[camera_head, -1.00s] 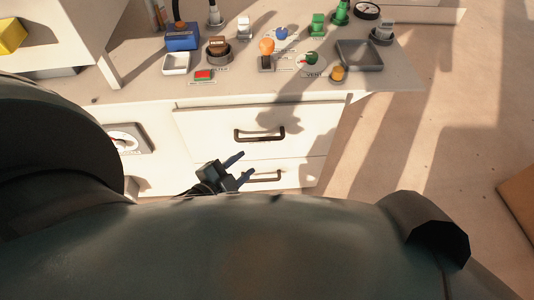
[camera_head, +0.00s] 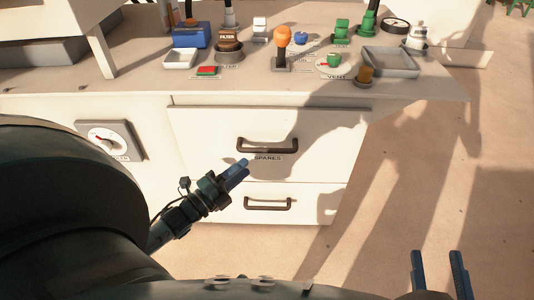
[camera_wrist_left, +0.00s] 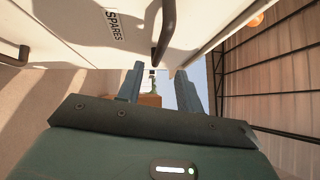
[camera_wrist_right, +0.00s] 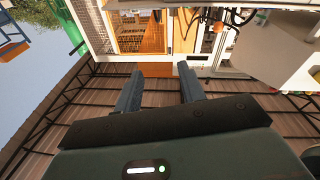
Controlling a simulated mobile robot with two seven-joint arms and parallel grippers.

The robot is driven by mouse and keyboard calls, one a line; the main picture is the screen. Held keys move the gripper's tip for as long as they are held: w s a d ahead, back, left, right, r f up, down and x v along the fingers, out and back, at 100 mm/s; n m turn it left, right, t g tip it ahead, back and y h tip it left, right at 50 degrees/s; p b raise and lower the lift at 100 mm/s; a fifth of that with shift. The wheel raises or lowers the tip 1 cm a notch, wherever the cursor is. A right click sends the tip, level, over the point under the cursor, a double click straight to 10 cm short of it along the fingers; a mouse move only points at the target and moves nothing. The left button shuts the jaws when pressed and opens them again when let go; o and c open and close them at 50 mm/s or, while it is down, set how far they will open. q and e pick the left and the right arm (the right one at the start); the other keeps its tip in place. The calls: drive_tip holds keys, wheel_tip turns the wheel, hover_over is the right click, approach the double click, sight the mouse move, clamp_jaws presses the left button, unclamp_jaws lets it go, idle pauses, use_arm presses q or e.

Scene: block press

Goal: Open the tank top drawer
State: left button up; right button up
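The top drawer (camera_head: 210,132) of the white bench has a dark bar handle (camera_head: 267,146) and a SPARES label below it. Its front looks shut. My left gripper (camera_head: 244,168) is just below and left of that handle, pointing up and right. In the left wrist view its fingers (camera_wrist_left: 160,70) are apart with nothing between them. The handle (camera_wrist_left: 166,28) shows ahead of the fingers, at the upper middle, apart from them. My right gripper (camera_head: 438,254) is at the lower right of the head view, over the floor. Its fingers (camera_wrist_right: 160,70) are open and empty.
A lower drawer (camera_head: 225,205) with its own handle (camera_head: 268,204) lies below. A gauge panel (camera_head: 110,140) is to the left. The bench top (camera_head: 130,80) holds an orange-knobbed lever (camera_head: 282,40), a blue box (camera_head: 191,35) and a grey tray (camera_head: 390,64). Floor right of the drawers is clear.

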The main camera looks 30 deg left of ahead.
sight(266, 149)
use_arm(q)
drive_tip(key=b+x, duration=0.2)
drive_tip(key=x, duration=0.7)
drive_tip(key=shift+w+d, duration=0.1)
drive_tip(key=shift+w, duration=0.15)
drive_tip(key=shift+c, duration=0.3)
clamp_jaws()
